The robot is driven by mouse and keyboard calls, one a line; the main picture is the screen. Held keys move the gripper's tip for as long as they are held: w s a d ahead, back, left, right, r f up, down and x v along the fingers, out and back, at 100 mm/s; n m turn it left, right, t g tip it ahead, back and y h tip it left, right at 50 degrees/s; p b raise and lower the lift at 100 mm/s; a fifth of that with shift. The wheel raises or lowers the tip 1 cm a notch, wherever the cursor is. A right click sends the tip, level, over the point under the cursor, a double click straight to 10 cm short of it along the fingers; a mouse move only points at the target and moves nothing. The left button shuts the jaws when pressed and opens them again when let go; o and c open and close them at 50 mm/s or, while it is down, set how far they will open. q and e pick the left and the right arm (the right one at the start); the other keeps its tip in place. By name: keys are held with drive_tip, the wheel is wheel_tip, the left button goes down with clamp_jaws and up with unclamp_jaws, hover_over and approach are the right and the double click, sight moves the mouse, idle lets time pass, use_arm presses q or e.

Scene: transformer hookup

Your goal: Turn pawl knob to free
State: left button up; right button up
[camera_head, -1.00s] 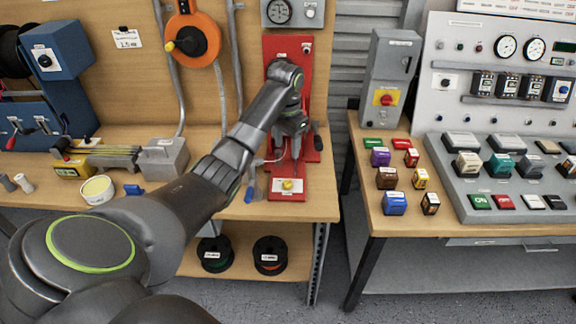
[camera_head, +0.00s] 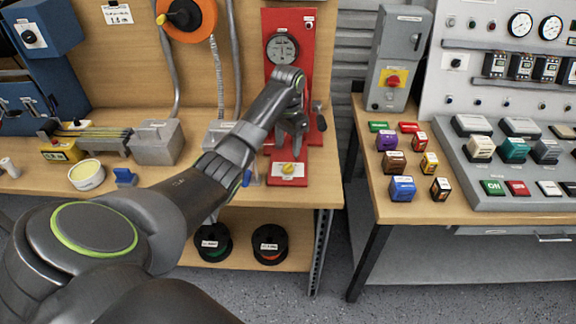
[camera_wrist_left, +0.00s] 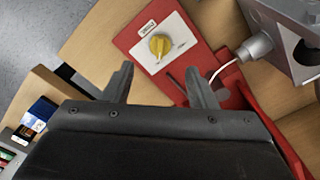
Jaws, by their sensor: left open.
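The yellow pawl knob (camera_head: 288,169) sits on a white label plate at the front of a red base on the bench. In the wrist view the knob (camera_wrist_left: 159,46) stands on its white plate (camera_wrist_left: 180,29), just beyond the fingertips. My left gripper (camera_wrist_left: 158,72) is open and empty, its two fingers spread on either side of the line to the knob, not touching it. In the head view the left gripper (camera_head: 293,148) hangs over the red base, slightly above and behind the knob. My right gripper is not in view.
In the wrist view a grey cylindrical fitting (camera_wrist_left: 254,47) with a white cable lies right of the knob.

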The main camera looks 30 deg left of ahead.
sight(288, 165)
use_arm(q)
wheel_tip(288, 165, down, 8)
drive_tip(key=shift+f, duration=0.1)
drive_tip(key=shift+c, duration=0.2)
drive_tip(key=c, duration=0.9)
